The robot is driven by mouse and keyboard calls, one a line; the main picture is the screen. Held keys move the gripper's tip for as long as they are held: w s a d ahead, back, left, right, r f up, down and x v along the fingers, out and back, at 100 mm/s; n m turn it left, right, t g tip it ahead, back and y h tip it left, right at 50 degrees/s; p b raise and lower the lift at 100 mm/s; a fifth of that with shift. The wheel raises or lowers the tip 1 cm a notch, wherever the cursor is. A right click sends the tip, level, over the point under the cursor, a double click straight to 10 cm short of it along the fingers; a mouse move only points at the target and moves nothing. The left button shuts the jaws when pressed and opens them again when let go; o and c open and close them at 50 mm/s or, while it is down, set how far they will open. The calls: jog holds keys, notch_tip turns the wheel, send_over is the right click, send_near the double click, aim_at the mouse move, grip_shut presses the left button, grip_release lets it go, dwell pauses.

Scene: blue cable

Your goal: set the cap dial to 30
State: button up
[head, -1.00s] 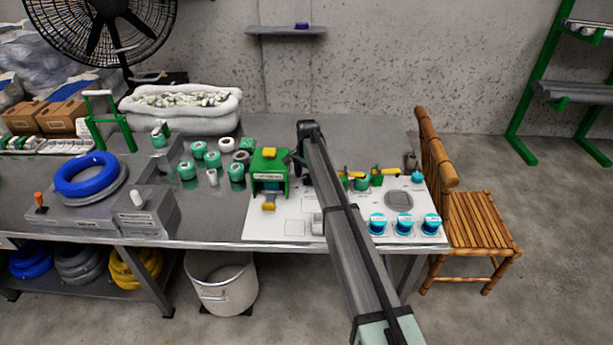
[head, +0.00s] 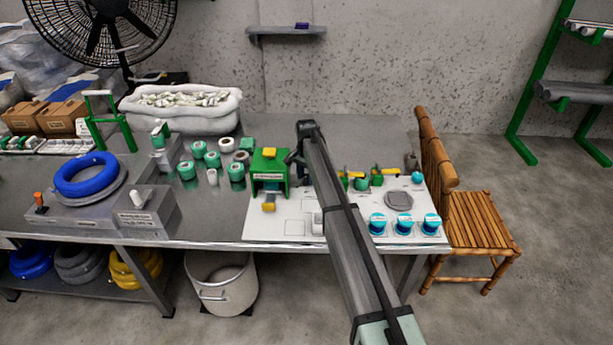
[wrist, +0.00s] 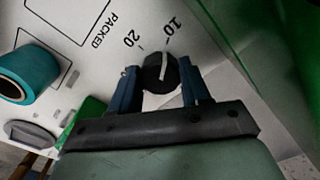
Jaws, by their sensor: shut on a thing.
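The cap dial (wrist: 152,73) is a small round dark knob with a white pointer line, seen in the wrist view. It stands on a white board (wrist: 95,80) printed with the marks 10 and 20. The pointer line points roughly at the 10 mark. No 30 mark is visible. My gripper (wrist: 159,68) is shut on the dial, with one blue finger at each side. In the head view my arm hides the dial, and the fingers cannot be made out there.
A green stand (head: 268,170) with a yellow top is just left of my arm. Blue-topped rolls (head: 403,224) stand on the board's right part; one teal roll (wrist: 28,72) shows in the wrist view. A bamboo chair (head: 470,215) stands right of the table, and a bin (head: 222,285) below it.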

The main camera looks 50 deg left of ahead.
jog(key=n, duration=0.5)
jog(key=shift+d+n, duration=0.1)
jog(key=shift+n, duration=0.3)
jog(key=n, duration=0.6)
jog(key=shift+w, duration=0.15)
jog(key=n, duration=0.5)
jog(key=shift+n, duration=0.4)
jog(key=n, duration=0.5)
jog(key=shift+w+n, duration=0.15)
jog(key=shift+n, duration=0.15)
jog(key=o, duration=1.1)
jog(key=shift+c, duration=0.2)
